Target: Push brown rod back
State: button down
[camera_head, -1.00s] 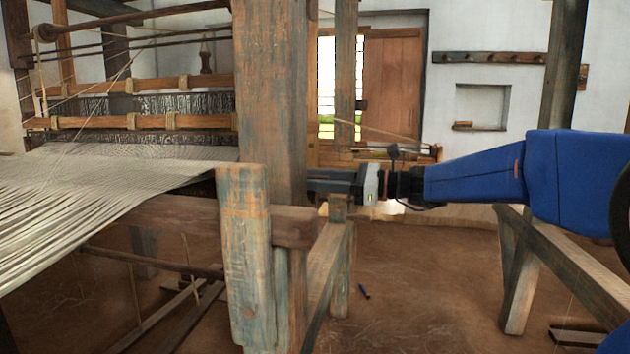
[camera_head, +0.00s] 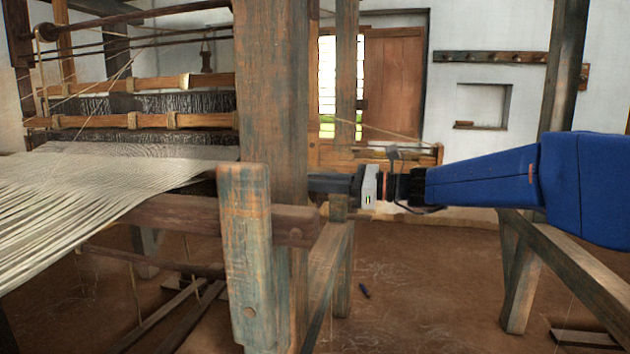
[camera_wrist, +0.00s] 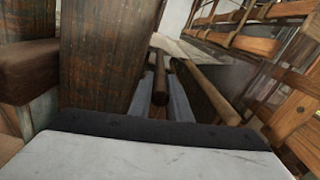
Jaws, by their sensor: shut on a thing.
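A brown rod (camera_wrist: 160,82) lies between the two grey fingers of my gripper (camera_wrist: 163,75) in the wrist view, pointing away from the camera. My gripper is shut on it. In the head view my gripper's dark body (camera_head: 332,183) reaches left behind the thick upright loom post (camera_head: 270,100). The fingertips and the held rod are hidden there.
In the wrist view a wooden post (camera_wrist: 108,55) stands close left of the fingers, and a lighter brown bar (camera_wrist: 205,88) runs close on their right. Pale cloth (camera_head: 90,190) stretches across the loom at left. A short front post (camera_head: 245,250) stands before the thick post.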

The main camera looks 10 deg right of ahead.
jog(key=shift+s, duration=0.15)
jog(key=c, duration=1.6)
grip_release()
jog(key=shift+c, duration=0.2)
jog(key=shift+w, duration=0.3)
jog(key=w+d+v, duration=0.1)
jog(key=w+v, duration=0.1)
jog(key=v, duration=1.5)
jog(key=s+a+f+n+g+h, duration=0.1)
jog(key=s+f+n+h, duration=0.3)
jog(key=s+f, duration=0.5)
jog(key=s+a+f+n+g+h, duration=0.2)
jog(key=s+f+n+h, duration=0.3)
jog(key=s+f, duration=0.3)
jog(key=shift+s+a+f+g, duration=0.35)
jog(key=shift+a+f, duration=0.5)
jog(key=shift+f, duration=0.45)
